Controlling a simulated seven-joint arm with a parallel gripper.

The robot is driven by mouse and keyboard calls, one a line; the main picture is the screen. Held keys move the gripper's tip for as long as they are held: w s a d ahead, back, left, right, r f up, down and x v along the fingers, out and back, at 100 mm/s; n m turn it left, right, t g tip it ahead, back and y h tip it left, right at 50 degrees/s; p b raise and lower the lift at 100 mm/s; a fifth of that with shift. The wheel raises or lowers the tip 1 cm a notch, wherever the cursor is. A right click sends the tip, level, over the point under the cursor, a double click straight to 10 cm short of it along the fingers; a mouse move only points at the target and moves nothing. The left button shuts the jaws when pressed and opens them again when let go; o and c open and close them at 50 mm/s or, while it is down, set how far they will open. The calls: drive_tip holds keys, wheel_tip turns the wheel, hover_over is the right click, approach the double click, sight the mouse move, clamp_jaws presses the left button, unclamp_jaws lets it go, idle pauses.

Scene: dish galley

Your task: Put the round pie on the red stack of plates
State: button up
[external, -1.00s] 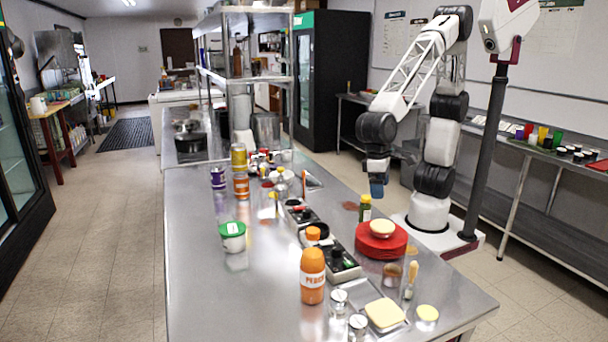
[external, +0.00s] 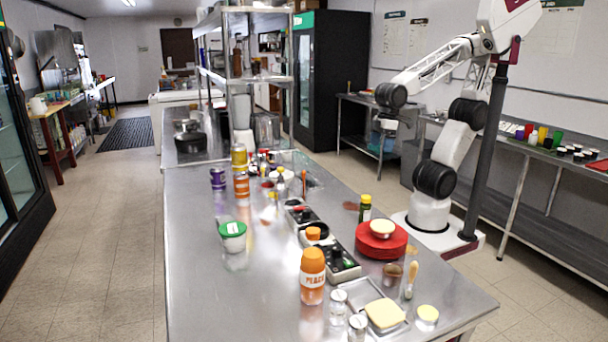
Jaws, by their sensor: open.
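The red stack of plates (external: 367,246) stands near the right edge of the steel table. A pale, round, pie-like thing (external: 382,228) rests on top of it, toward the stack's far side in this view, and lies flat. My gripper (external: 377,148) is open, with its bluish fingers pointing down. It is raised well above the table and shows above the stack in the picture, apart from the pie. Nothing shows between the fingers, though they are small and blurred here.
A dark-green bottle with a yellow cap (external: 365,208) stands just behind the stack. An orange jar (external: 312,276), a tray with a square pale item (external: 385,314), a small yellow-topped round item (external: 428,314) and a dark caddy (external: 342,262) are nearby. The table's left side is mostly clear.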

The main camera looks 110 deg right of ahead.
drive_tip(key=shift+n+t+h, duration=0.3)
drive_tip(key=shift+n, duration=0.6)
drive_tip(key=s+d, duration=0.2)
drive_tip(key=s, duration=0.1)
drive_tip(key=s+d, duration=0.1)
drive_tip(key=s, duration=0.1)
drive_tip(key=shift+d+f, duration=0.2)
drive_tip(key=shift+f, duration=0.05)
